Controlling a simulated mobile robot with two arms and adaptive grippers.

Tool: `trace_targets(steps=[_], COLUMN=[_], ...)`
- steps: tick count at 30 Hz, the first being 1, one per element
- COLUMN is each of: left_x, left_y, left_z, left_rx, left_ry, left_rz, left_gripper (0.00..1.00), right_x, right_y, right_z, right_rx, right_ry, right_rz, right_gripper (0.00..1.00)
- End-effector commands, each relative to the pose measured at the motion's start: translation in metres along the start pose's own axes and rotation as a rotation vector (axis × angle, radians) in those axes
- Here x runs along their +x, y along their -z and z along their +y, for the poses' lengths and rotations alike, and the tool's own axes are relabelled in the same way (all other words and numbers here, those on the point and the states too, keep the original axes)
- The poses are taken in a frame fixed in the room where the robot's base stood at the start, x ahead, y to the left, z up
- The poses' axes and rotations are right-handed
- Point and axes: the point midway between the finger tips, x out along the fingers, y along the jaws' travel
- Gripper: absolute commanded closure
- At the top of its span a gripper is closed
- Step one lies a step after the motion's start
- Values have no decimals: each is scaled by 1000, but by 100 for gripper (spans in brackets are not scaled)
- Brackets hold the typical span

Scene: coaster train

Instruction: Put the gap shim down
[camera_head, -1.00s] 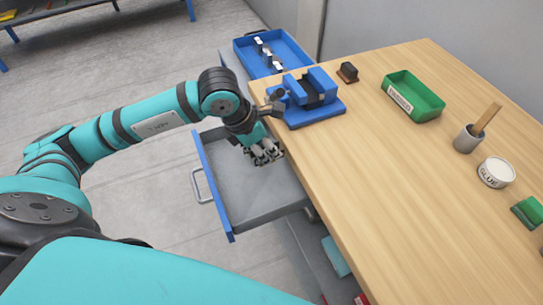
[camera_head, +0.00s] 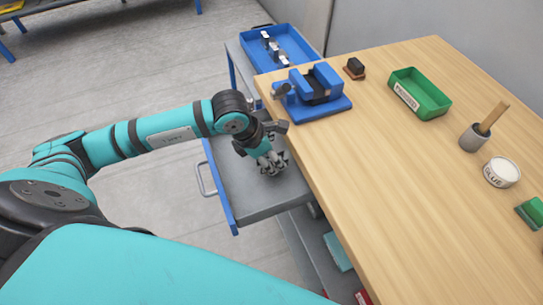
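My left gripper (camera_head: 273,168) is over the inside of an open grey drawer (camera_head: 267,200) with a blue front, beside the left edge of the workbench. Its fingers point down and look bunched, but they are too small to show whether they are open or shut. I cannot make out the gap shim; if it is at the fingers, they hide it. The part of the drawer floor that I see looks bare. My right gripper is not in view.
A blue vise (camera_head: 313,93) stands on the wooden workbench (camera_head: 385,170), close to my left wrist. A blue tray (camera_head: 297,47) with several parts lies behind it. A green tray (camera_head: 432,102), a cup (camera_head: 474,138) and a glue tub (camera_head: 502,172) stand farther right.

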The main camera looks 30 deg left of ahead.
Motion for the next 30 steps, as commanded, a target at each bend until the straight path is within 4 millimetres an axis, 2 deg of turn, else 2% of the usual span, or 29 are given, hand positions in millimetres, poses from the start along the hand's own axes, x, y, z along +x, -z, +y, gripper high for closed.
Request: trace_targets(steps=[8,13,17,24,30], left_x=[0,-9,-31,-84,-113], left_y=[0,-1,-1,-1,-1], left_z=[0,1,2,1,1], left_rx=[0,0,2,1,1], left_ry=[-1,-3,-6,-5,-3], left_rz=[0,-1,-3,-2,-1], left_gripper=[52,52,52,52,52], right_x=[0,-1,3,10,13], right_y=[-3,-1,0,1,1], right_z=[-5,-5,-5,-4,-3], right_rx=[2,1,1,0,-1], right_ry=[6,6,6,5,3], right_rz=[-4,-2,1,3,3], right_gripper=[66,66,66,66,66])
